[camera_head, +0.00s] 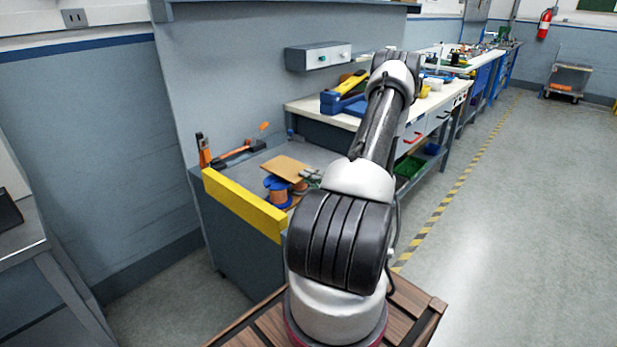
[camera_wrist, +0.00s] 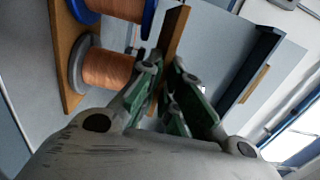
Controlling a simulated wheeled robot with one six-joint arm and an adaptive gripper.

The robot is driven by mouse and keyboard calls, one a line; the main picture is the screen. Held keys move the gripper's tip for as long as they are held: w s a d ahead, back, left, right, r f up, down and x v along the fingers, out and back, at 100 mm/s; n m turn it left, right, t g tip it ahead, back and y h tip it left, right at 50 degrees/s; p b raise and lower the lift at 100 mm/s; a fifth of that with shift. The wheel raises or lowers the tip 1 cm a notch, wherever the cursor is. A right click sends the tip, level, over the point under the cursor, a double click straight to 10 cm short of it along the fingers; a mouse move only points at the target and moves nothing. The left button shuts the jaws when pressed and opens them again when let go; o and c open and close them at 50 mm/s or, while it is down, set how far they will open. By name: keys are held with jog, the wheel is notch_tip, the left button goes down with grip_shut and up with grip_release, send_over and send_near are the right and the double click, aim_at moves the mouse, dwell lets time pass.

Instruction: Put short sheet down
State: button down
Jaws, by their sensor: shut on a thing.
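My gripper (camera_wrist: 172,80), with green-lined fingers, is shut on a thin brown sheet (camera_wrist: 174,42), seen nearly edge-on between the fingertips in the wrist view.
Copper-coloured spools (camera_wrist: 106,68) with blue and grey flanges stand close to the left of my gripper on a brown board (camera_wrist: 66,55). A yellow strip (camera_head: 243,204) edges the bench. An orange-handled tool (camera_head: 237,154) lies at the back. Bare bench top shows behind the sheet.

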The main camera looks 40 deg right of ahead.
jog(key=shift+f, duration=0.1)
jog(key=shift+f, duration=0.5)
jog(key=c, duration=1.6)
grip_release()
